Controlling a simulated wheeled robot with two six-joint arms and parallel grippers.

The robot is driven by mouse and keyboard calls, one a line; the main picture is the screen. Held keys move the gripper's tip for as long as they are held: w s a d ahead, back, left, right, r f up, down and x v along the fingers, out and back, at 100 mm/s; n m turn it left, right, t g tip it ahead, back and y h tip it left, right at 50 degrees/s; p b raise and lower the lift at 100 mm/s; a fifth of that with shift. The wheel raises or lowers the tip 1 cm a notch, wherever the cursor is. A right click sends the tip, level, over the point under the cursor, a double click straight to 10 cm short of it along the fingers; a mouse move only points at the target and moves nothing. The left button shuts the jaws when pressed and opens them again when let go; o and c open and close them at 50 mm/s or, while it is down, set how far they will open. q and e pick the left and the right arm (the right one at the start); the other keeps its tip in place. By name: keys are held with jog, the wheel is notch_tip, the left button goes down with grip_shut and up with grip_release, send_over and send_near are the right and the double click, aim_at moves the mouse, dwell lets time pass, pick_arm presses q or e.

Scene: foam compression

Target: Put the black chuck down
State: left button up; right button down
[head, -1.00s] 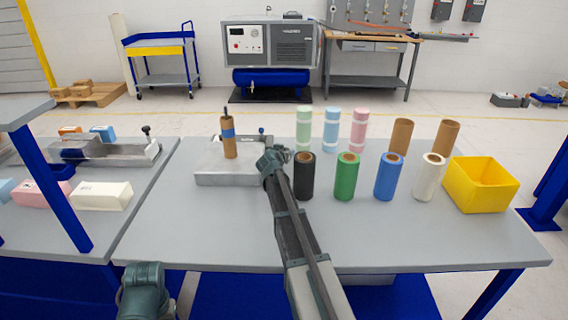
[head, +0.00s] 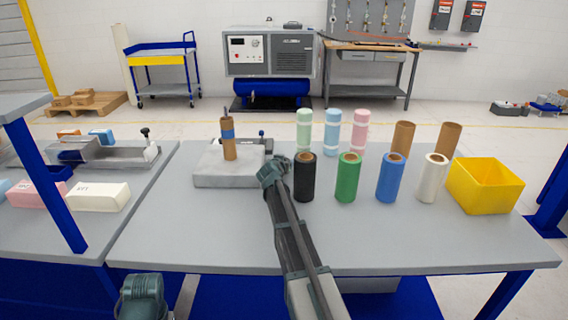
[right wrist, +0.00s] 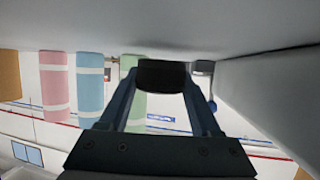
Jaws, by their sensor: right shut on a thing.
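The black chuck (right wrist: 162,75) shows in the right wrist view as a dark piece between the fingertips of my right gripper (right wrist: 160,90). The fingers are shut on it. In the head view my right gripper (head: 272,170) is low over the table, just right of the grey block and left of the black roll. The chuck is hidden there behind the gripper and wrist. The grey table surface (right wrist: 140,25) is close to the chuck in the wrist view; I cannot tell whether they touch.
A grey block (head: 228,180) with a brown, blue-banded tube (head: 229,146) stands left of the gripper. The black roll (head: 304,180) is close on its right, with green, blue and white rolls beyond. A yellow bin (head: 485,195) is farther right. The table's front is clear.

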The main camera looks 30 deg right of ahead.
jog(key=shift+s+a+f, duration=0.1)
jog(key=shift+s+f, duration=0.25)
jog(key=shift+c, duration=0.5)
grip_release()
jog(key=shift+s+a+f, duration=0.1)
jog(key=shift+s, duration=0.1)
jog(key=shift+a, duration=0.1)
jog(key=shift+r, duration=0.2)
jog(key=shift+r+p, duration=0.3)
jog(key=shift+p, duration=0.4)
jog(key=p+v, duration=0.1)
jog(key=v, duration=0.2)
jog(key=p+v, duration=0.2)
jog(key=v, duration=0.2)
jog(key=p+v, duration=0.1)
jog(key=v, duration=0.3)
jog(key=shift+w+r+p, duration=0.25)
jog(key=shift+r+p, duration=0.05)
jog(key=shift+r, duration=0.1)
